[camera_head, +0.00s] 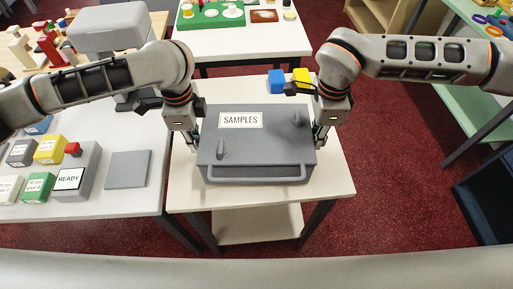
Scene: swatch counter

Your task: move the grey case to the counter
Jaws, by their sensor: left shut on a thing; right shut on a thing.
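The grey case (255,148) with a "SAMPLES" label, two latches and a front handle is level over the small white table (335,178) in the middle. I cannot tell whether its underside touches the tabletop. My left gripper (196,138) is shut on the case's left side. My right gripper (319,138) is shut on its right side. The fingertips are partly hidden against the case. The white counter (105,207) is at the left. A flat grey square pad (128,169) lies on its right part.
On the counter, a grey box with a "READY" sign (69,180) and several coloured boxes stand left of the pad. A blue block (276,81) and a yellow block (301,76) are behind the case. A table with a green tray (210,14) is at the back.

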